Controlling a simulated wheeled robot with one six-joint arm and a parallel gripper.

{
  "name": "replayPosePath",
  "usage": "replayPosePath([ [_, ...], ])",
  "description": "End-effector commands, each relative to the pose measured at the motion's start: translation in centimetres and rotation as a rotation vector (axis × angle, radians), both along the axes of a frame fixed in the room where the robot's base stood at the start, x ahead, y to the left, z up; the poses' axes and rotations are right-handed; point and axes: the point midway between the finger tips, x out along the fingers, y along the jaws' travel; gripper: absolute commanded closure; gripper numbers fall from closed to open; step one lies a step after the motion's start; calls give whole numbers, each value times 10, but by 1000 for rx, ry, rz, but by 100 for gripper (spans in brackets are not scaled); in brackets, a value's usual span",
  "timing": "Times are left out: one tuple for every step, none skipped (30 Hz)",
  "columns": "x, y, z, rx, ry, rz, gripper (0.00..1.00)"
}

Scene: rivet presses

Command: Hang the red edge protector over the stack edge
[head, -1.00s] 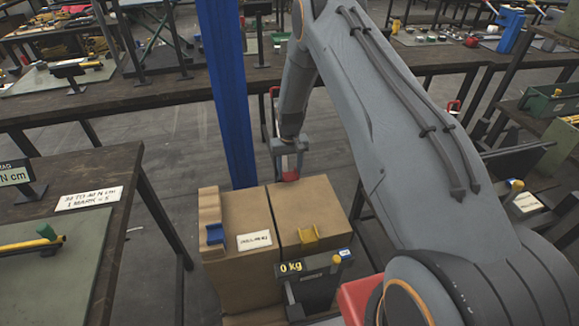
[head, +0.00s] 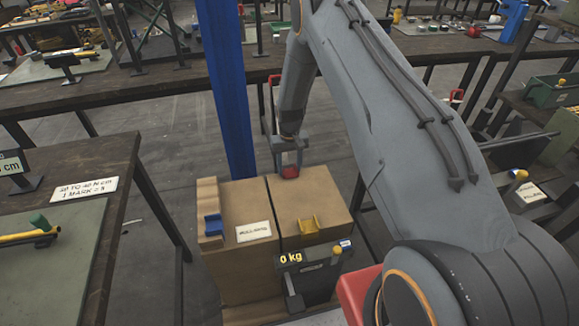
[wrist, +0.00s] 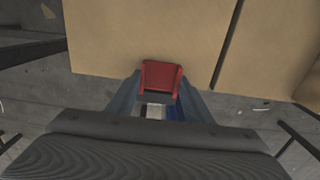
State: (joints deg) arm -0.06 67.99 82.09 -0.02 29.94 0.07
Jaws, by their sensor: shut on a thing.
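The red edge protector (head: 290,172) is between the jaws of my gripper (head: 289,157), at the far edge of the right-hand carton (head: 312,192) of the stack. The wrist view also shows the red edge protector (wrist: 160,78), with the jaws of my gripper (wrist: 160,97) on both sides of it. There it overlaps the edge of the brown carton top (wrist: 150,35). I cannot tell whether it touches the carton. A blue edge protector (head: 213,226) and a yellow one (head: 309,225) sit on the near edges of the stack.
A blue post (head: 230,100) stands close behind the stack. A dark workbench (head: 110,160) is at the left and a long bench (head: 150,85) runs behind.

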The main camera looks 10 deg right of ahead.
Motion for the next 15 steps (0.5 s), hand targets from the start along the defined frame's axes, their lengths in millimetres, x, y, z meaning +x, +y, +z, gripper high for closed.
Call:
replayPosePath([
  [0,0,0,0,0,0,76],
  [0,0,0,0,0,0,76],
  [-1,0,0,0,0,0,76],
  [-1,0,0,0,0,0,76],
  [0,0,0,0,-1,0,76],
  [0,0,0,0,-1,0,76],
  [0,0,0,0,-1,0,76],
  [0,0,0,0,-1,0,50],
  [0,0,0,0,-1,0,44],
  [0,0,0,0,-1,0,38],
  [0,0,0,0,-1,0,33],
  [0,0,0,0,-1,0,32],
  [0,0,0,0,-1,0,32],
  [0,0,0,0,-1,0,32],
  [0,0,0,0,-1,0,32],
])
